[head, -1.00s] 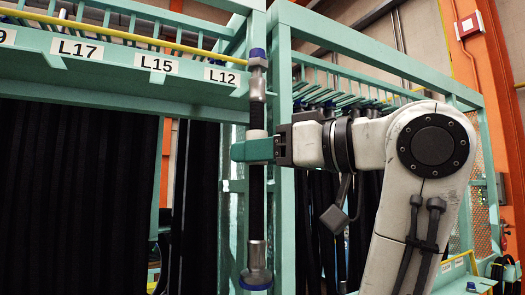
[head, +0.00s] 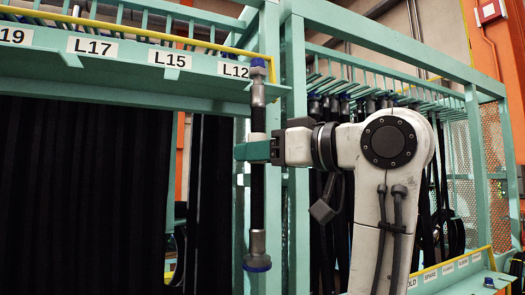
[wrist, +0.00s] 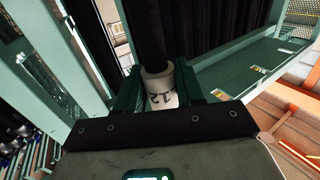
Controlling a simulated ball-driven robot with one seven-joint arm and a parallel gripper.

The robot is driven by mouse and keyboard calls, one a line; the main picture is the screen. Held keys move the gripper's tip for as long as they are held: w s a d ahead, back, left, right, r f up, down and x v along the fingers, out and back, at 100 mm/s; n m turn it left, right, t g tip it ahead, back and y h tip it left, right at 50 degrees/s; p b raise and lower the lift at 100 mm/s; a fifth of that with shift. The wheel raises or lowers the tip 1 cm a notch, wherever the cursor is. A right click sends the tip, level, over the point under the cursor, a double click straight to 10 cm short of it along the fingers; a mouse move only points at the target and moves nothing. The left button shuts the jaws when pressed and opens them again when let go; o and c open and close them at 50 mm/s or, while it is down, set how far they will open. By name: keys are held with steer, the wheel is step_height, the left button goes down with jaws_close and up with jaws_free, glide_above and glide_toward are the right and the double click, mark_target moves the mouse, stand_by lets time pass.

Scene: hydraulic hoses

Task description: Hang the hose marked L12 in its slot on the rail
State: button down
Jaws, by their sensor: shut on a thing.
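The black hose (head: 257,195) hangs upright in my gripper (head: 257,150), with metal end fittings and blue caps at top and bottom. My gripper is shut around its upper part, at a white band. In the wrist view the hose (wrist: 152,35) stands between the fingers (wrist: 160,90), and its white label (wrist: 162,97) reads "12", partly hidden. The rail (head: 110,70) bears plates L17, L15 and L12. The L12 plate (head: 233,69) is just left of the hose's top, which partly covers the rail's right end. The slot itself is not clearly visible.
A green frame post (head: 297,150) stands close behind my gripper. Black hoses (head: 80,190) hang densely under the rail at left. A second rack (head: 390,75) with more hoses is behind my arm. A yellow bar (head: 120,28) runs above the rail.

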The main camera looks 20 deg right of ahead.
steer(key=w, duration=0.3)
steer(key=shift+w+f+p, duration=0.15)
steer(key=shift+w+p, duration=0.1)
steer(key=shift+p, duration=0.05)
stand_by(0.3)
stand_by(0.4)
steer(key=c, duration=0.6)
jaws_free()
steer(key=shift+f, duration=0.1)
steer(key=b+v, duration=0.4)
steer(key=v, duration=0.6)
steer(key=shift+s+d, duration=0.2)
steer(key=shift+s, duration=0.15)
